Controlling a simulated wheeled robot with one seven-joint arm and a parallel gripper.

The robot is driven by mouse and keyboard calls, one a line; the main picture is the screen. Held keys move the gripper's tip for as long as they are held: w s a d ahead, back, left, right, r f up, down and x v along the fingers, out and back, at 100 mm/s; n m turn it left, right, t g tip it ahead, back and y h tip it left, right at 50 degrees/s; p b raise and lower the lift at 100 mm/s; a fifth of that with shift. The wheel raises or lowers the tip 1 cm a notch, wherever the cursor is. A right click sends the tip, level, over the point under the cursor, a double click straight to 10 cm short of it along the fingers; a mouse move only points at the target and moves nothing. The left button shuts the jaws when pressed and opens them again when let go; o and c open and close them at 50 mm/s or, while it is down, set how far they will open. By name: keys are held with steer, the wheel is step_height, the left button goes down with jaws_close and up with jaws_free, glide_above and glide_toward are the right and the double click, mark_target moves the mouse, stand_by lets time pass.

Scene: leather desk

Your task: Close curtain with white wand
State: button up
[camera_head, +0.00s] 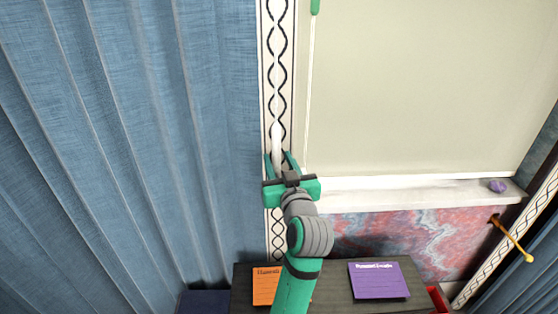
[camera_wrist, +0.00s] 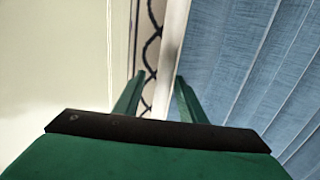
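The blue curtain (camera_head: 120,130) hangs in folds at the left of the head view. It is at the right in the wrist view (camera_wrist: 270,70). The white wand (camera_head: 277,138) hangs upright in front of a patterned trim strip beside the curtain's edge. My green gripper (camera_head: 280,160) is at the wand's lower part. In the wrist view, its two fingers (camera_wrist: 158,85) are apart. A white band that looks like the wand (camera_wrist: 172,55) runs between them, nearer the right finger. I cannot tell whether either finger touches it.
A pale blind (camera_head: 420,80) covers the window at the right, with a green pull (camera_head: 315,6) at its top left. A white sill (camera_head: 410,191) holds a purple lump (camera_head: 497,186). A yellow-tipped wand (camera_head: 512,241) is at the far right. Orange (camera_head: 266,284) and purple (camera_head: 378,280) cards lie below.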

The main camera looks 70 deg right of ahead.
steer(key=v, duration=1)
steer(key=shift+s, duration=0.15)
